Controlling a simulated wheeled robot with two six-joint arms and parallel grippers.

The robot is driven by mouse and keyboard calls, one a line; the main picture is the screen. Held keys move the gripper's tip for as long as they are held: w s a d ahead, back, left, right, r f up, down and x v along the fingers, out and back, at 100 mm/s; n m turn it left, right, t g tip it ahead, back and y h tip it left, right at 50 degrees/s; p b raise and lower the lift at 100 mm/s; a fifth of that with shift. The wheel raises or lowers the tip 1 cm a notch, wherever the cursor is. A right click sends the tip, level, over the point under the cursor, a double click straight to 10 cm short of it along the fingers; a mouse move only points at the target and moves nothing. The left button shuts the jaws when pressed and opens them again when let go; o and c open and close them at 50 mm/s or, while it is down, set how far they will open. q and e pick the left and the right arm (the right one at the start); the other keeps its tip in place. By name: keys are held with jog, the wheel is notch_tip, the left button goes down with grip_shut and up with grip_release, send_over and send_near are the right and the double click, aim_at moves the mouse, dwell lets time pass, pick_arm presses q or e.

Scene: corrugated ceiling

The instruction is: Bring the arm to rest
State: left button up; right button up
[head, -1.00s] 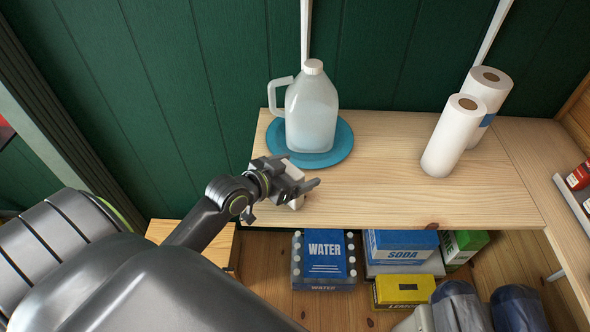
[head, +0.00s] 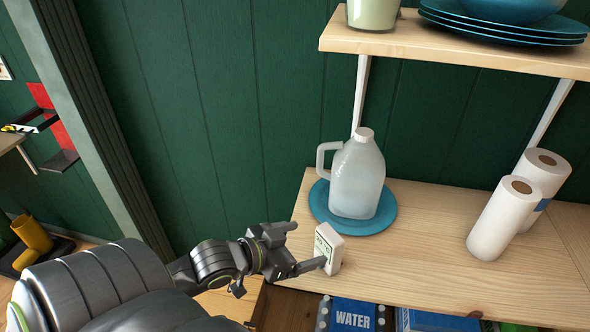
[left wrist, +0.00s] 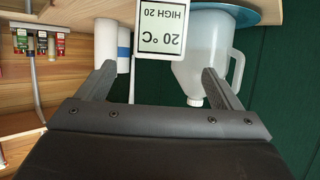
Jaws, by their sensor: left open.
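My left gripper (head: 305,245) is open and empty at the left end of the wooden shelf. A small white box-shaped display (head: 329,248) stands upright on the shelf just beyond its fingertips. In the left wrist view, the open fingers (left wrist: 160,72) point toward the display (left wrist: 162,28), which appears upside down and reads 20 °C, HIGH 20. In the head view, one fingertip overlaps the display's left edge; I cannot tell there whether they touch. My right gripper is in neither view.
A plastic jug (head: 357,178) stands on a blue plate (head: 320,202) behind the display. Two paper rolls (head: 502,217) stand to the right. An upper shelf (head: 450,43) holds plates. Water packs (head: 352,315) lie below. Open room lies left of the shelf.

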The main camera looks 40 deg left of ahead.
pick_arm(q)
jog(key=shift+s+a+r, duration=0.1)
jog(key=shift+s+r, duration=0.25)
jog(key=shift+s, duration=0.3)
jog(key=s+f+n+g+y, duration=0.3)
jog(key=s+f+g+y, duration=0.2)
jog(key=s+f+g, duration=0.65)
notch_tip(320, 180, down, 29)
jog(key=s+a+b, duration=0.1)
jog(key=s, duration=0.2)
jog(key=s+d+f+h+b, duration=0.1)
jog(key=s+f, duration=1.3)
jog(key=f, duration=0.1)
jog(key=shift+f, duration=0.2)
